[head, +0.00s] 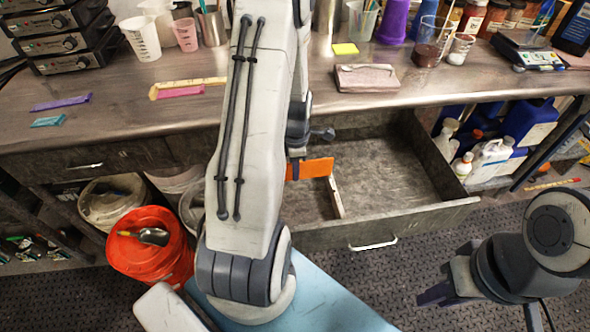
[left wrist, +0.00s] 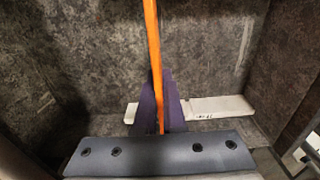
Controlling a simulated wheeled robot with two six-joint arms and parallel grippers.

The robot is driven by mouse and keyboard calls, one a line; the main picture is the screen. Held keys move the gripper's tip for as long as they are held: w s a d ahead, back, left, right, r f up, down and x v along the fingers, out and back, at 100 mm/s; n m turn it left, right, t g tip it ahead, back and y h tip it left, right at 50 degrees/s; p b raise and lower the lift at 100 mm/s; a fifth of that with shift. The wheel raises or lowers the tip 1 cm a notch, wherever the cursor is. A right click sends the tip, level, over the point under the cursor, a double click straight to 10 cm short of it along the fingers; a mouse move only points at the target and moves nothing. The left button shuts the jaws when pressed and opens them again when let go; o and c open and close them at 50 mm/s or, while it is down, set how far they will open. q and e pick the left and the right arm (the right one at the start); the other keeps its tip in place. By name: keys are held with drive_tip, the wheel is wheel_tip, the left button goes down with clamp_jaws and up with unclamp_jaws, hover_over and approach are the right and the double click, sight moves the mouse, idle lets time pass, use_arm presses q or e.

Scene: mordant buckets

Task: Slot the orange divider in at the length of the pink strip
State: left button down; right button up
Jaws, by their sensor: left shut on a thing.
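The orange divider (head: 317,168) is upright over the left part of the open drawer (head: 400,213). My left gripper (head: 298,150) is shut on it. In the left wrist view the divider (left wrist: 153,50) shows edge-on between the purple fingers (left wrist: 160,108). A white strip (head: 337,198) lies in the drawer beside the divider; it also shows in the left wrist view (left wrist: 215,107). Whether the divider touches the drawer floor I cannot tell. The pink strip (head: 181,92) lies on the counter along a pale yellow ruler (head: 195,82). My right gripper (head: 438,292) is in front of the drawer, its opening unclear.
A purple strip (head: 61,103) and a teal strip (head: 48,121) lie on the counter's left. A pinkish block (head: 366,78) and a yellow note (head: 345,49) lie near its middle. An orange bucket (head: 150,250) stands left of my arm. The drawer's right part is clear.

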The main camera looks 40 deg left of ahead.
sight(295, 192)
use_arm(q)
drive_tip(key=shift+p, duration=0.35)
idle(0.7)
drive_tip(key=shift+f+b, duration=2.1)
drive_tip(key=shift+f, duration=1)
drive_tip(key=c, duration=0.9)
unclamp_jaws()
drive_tip(key=shift+r, duration=0.1)
wheel_tip(295, 192, up, 10)
drive_tip(key=shift+r+p, duration=0.25)
drive_tip(key=shift+p, duration=0.45)
drive_tip(key=shift+w, duration=0.1)
